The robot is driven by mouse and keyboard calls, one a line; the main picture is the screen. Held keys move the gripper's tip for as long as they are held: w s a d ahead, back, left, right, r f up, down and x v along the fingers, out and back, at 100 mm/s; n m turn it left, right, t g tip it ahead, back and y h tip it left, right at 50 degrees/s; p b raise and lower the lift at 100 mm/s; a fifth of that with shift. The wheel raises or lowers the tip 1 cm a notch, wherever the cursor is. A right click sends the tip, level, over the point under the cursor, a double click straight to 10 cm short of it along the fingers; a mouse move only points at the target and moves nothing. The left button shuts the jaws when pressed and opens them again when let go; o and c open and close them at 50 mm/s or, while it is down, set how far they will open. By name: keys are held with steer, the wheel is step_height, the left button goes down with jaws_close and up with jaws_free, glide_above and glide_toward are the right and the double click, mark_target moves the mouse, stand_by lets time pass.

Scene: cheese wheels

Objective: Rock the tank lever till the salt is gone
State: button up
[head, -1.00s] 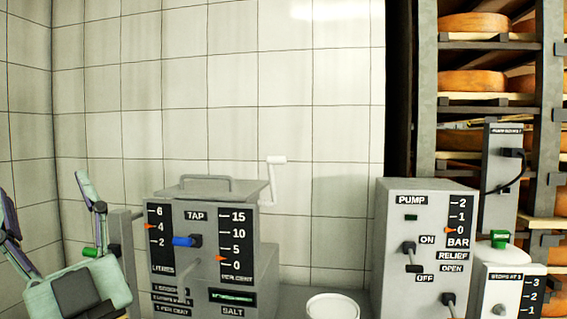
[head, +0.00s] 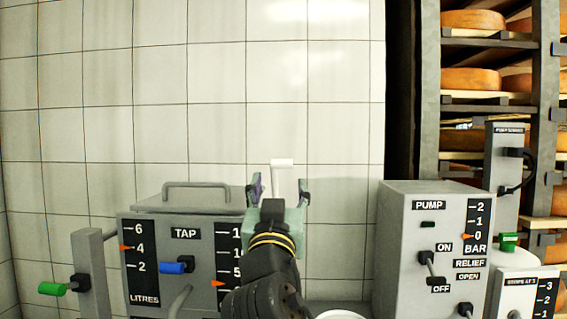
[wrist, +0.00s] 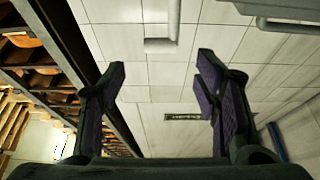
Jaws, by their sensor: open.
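The tank (head: 150,225) is a grey box with a blue tap handle (head: 172,268), a litres scale with its orange pointer near 4, and a second scale partly hidden by my arm. The tank lever (head: 282,163) is a white crossbar grip at the tank's right end; its rod is mostly hidden behind my gripper. My gripper (head: 280,187) is open and empty, with the lever grip showing between and above its fingers. In the wrist view the lever grip (wrist: 160,46) lies just beyond the open fingertips (wrist: 162,68), apparently not touched. The salt display is hidden behind my arm.
A pump box (head: 420,215) with an on/off switch stands to the right. A green-handled post (head: 90,270) stands left of the tank. A white round container (head: 340,314) sits between the boxes. Shelves of cheese wheels (head: 473,80) rise at the right.

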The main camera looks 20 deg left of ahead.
mark_target(283, 165)
steer(key=p+x, duration=0.2)
steer(key=x, duration=0.8)
steer(key=shift+w+r, duration=0.1)
jaws_close()
stand_by(0.5)
